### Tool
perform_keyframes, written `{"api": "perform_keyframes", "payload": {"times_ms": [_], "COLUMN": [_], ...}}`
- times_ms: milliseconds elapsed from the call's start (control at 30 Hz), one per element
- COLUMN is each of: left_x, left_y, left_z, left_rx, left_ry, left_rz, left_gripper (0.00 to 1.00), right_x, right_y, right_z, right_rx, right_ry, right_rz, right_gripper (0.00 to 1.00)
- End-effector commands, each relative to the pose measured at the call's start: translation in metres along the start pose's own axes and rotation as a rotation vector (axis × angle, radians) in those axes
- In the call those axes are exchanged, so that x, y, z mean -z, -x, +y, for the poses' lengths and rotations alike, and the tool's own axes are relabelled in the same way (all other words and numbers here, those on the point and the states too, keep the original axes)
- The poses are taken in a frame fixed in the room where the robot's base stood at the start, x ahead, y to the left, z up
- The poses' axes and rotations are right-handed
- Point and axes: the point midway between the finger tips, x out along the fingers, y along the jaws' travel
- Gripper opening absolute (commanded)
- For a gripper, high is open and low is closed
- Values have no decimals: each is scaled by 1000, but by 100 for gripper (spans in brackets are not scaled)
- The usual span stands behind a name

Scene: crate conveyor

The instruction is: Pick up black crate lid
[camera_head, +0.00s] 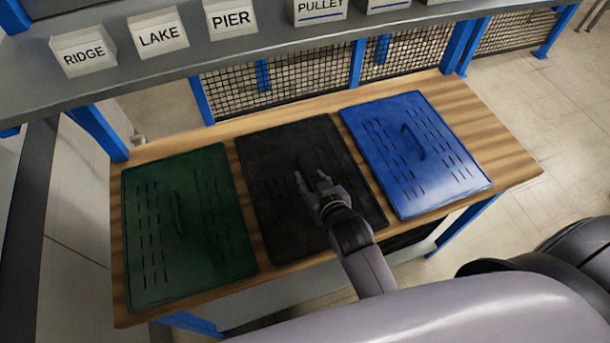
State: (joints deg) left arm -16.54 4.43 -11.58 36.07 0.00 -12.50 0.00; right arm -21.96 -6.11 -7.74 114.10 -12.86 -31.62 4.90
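The black crate lid (272,165) lies flat in the middle of the wooden table, between a green lid and a blue lid. My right gripper (312,180) is over the middle of the black lid, with its two fingers apart and pointing away from me. The lid's handle is not clearly seen; the gripper may hide it. I cannot tell whether the fingers touch the lid. My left gripper is not in view.
The green lid (205,240) lies to the left and the blue lid (440,175) to the right on the wooden table (500,150). A grey shelf (260,57) with labelled boxes such as LAKE (160,38) runs above the table's back. Mesh panels (275,88) stand behind.

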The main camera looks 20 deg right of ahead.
Motion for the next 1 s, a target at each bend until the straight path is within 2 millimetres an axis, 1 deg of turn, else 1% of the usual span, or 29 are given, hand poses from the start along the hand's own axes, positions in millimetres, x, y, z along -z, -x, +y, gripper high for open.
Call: {"api": "perform_keyframes", "payload": {"times_ms": [33,100,233,367,567,1000], "left_x": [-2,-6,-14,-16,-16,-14], "left_y": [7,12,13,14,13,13], "left_z": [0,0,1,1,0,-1], "left_rx": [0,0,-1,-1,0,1], "left_ry": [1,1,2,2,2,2], "left_rz": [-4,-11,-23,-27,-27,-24], "left_gripper": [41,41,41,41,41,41], "right_x": [5,6,3,2,2,2], "right_y": [-6,-16,-31,-38,-38,-37], "right_z": [0,0,-1,0,0,0], "right_rx": [0,0,1,1,1,1], "right_ry": [0,-1,-1,-1,-1,-1], "right_rz": [0,0,-1,0,0,0], "right_gripper": [35,35,35,35,35,6]}}
